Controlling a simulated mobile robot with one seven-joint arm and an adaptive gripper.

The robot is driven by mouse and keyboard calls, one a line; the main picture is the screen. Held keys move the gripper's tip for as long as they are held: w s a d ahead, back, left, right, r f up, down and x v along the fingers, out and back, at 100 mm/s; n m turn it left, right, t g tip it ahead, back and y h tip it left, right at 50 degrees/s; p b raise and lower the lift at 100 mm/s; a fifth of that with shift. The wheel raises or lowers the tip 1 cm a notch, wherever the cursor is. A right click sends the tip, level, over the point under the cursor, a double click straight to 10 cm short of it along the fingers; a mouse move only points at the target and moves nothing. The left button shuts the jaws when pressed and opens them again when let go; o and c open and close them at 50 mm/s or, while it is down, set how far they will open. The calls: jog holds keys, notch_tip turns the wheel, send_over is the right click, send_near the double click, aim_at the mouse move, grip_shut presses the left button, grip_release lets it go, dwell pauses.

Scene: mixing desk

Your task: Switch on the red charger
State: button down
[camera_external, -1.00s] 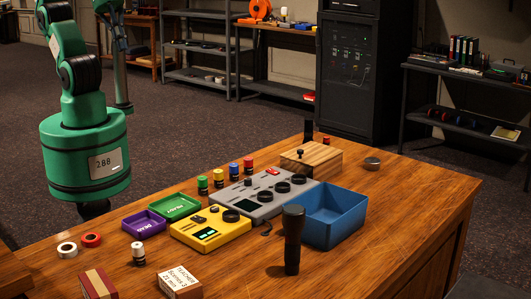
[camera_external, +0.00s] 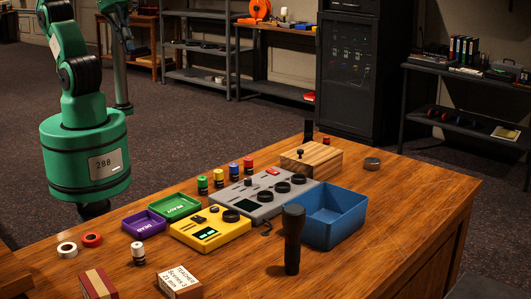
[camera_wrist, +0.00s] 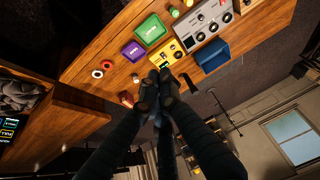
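No object that I can clearly tell as a red charger shows. A grey device (camera_external: 264,198) with black knobs, a dark screen and a red switch (camera_external: 272,171) sits mid-table. It also shows in the wrist view (camera_wrist: 207,23). A yellow device (camera_external: 211,232) with knobs and a lit screen sits in front of it, and in the wrist view (camera_wrist: 165,51). My gripper (camera_wrist: 158,78) shows only in the wrist view; its dark fingertips are together, with nothing visible between them. They appear just below the yellow device in that picture; the distance is unclear.
A blue bin (camera_external: 334,216) stands right of the grey device. A black flashlight (camera_external: 292,240) stands upright in front. Green (camera_external: 175,207) and purple (camera_external: 144,223) trays lie left. Several small coloured bottles stand behind, near a wooden block (camera_external: 318,160). Tape rolls (camera_external: 91,240) lie front left.

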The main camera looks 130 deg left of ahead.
jog(key=w+a+f+n+g+y+b, duration=0.2)
jog(key=w+a+f+n, duration=0.6)
jog(key=w+a+f, duration=0.4)
jog(key=w+a+f+n+g+y+b, duration=0.3)
jog(key=w+a+f+n+y, duration=0.3)
jog(key=w+a+f, duration=0.6)
jog(key=w+f+n+g, duration=0.1)
jog(key=w+f+n, duration=0.1)
jog(key=w+f, duration=0.3)
jog(key=shift+a+f+y, duration=0.15)
jog(key=shift+a+y, duration=0.15)
jog(key=shift+a, duration=0.1)
jog(key=shift+w+f, duration=0.1)
jog(key=b, duration=0.2)
send_over(267, 170)
jog(key=f, duration=0.6)
jog(key=shift+w+d+f, duration=0.1)
jog(key=shift+w+f, duration=0.1)
jog(key=shift+f, duration=0.15)
notch_tip(267, 170, down, 2)
jog(key=shift+s+f, duration=0.2)
jog(key=shift+f, duration=0.85)
jog(key=shift+f+b, duration=0.1)
jog(key=shift+b, duration=0.35)
